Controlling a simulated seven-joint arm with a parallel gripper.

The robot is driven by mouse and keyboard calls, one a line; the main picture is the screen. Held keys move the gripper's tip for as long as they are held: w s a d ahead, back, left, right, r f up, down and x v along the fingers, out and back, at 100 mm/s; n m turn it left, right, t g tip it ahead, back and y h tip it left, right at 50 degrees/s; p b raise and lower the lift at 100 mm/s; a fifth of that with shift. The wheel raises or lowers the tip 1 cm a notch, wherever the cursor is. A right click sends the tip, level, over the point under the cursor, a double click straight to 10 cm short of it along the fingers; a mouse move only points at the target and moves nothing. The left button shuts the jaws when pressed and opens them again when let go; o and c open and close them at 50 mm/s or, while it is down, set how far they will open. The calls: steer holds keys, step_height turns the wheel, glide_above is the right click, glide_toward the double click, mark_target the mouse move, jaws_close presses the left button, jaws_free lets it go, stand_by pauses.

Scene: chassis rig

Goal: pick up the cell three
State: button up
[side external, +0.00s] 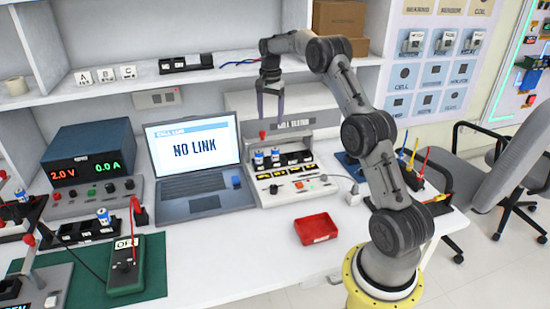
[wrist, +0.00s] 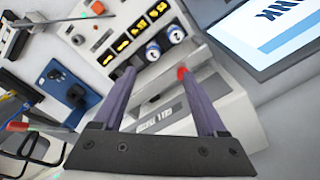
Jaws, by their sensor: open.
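Two blue-and-white cells stand side by side in the cell tester (side external: 318,188), the left one (side external: 258,158) and the right one (side external: 275,156). In the wrist view the pair shows beyond the fingertips, one cell (wrist: 153,51) and the other (wrist: 176,34). Another cell (side external: 103,216) stands in a black holder at the left. I cannot read any number on them, so I cannot tell which is cell three. My gripper (side external: 270,114) is open and empty, pointing down above the back of the tester. Its two fingers (wrist: 157,73) show apart in the wrist view.
A red-knobbed post (side external: 262,135) rises from the tester near my gripper. A laptop (side external: 195,165) reading "NO LINK" stands to the left. An empty red tray (side external: 316,228) sits in front. A shelf (side external: 190,76) runs behind. The white table front is mostly clear.

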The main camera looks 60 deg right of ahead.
mark_target(275, 149)
steer(key=f, duration=0.5)
steer(key=d+f, duration=0.1)
steer(key=f, duration=0.4)
steer(key=s+f, duration=0.1)
steer(key=f, duration=0.4)
steer(key=shift+d, duration=0.15)
jaws_close()
